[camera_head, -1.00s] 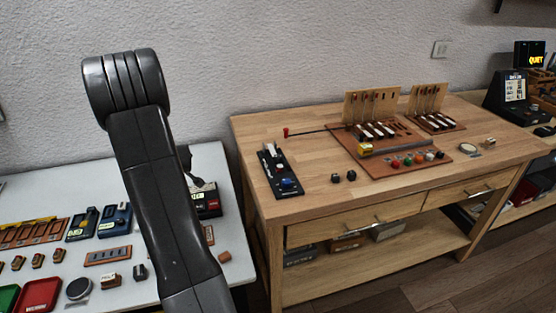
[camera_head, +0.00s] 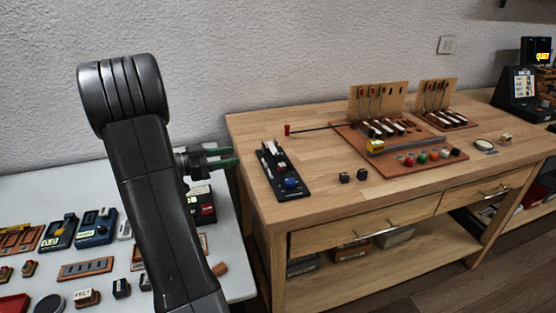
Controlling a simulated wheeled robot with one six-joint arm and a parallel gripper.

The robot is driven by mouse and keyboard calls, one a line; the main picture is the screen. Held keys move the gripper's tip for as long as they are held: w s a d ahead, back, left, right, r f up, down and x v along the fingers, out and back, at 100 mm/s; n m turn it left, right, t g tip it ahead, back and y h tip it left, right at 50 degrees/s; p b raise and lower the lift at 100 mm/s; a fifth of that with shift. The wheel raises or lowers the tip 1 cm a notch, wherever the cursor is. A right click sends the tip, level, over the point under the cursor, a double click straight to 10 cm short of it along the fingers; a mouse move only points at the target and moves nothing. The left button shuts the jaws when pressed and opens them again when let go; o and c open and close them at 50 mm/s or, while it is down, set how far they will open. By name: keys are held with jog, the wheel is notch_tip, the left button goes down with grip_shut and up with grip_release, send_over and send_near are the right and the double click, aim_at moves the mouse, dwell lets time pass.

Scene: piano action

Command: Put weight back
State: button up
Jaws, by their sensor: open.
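My gripper (camera_head: 222,157) shows just right of my arm, its dark fingers with green inner edges held apart and nothing between them. It is above the gap between the white table and the wooden bench. Two small dark blocks (camera_head: 353,176) that may be weights sit on the bench in front of the piano action board (camera_head: 392,166). Similar dark blocks (camera_head: 122,287) stand on the white table at the lower left. I cannot tell which of these is the task's weight.
The wooden bench (camera_head: 250,123) bears a black key device (camera_head: 284,170) on its left and a thin rod with a red end (camera_head: 287,129) behind it. The white table (camera_head: 40,182) holds trays and small devices. Bare bench top lies at the front, right of the black device.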

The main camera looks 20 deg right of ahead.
aim_at(276, 154)
jog(key=shift+m+g, duration=0.4)
jog(key=shift+g, duration=0.3)
jog(key=d, duration=0.4)
jog(key=s+d, duration=0.1)
jog(key=d, duration=0.4)
jog(key=s+d+f+b, duration=0.1)
jog(key=d, duration=0.3)
jog(key=shift+d, duration=0.25)
grip_shut()
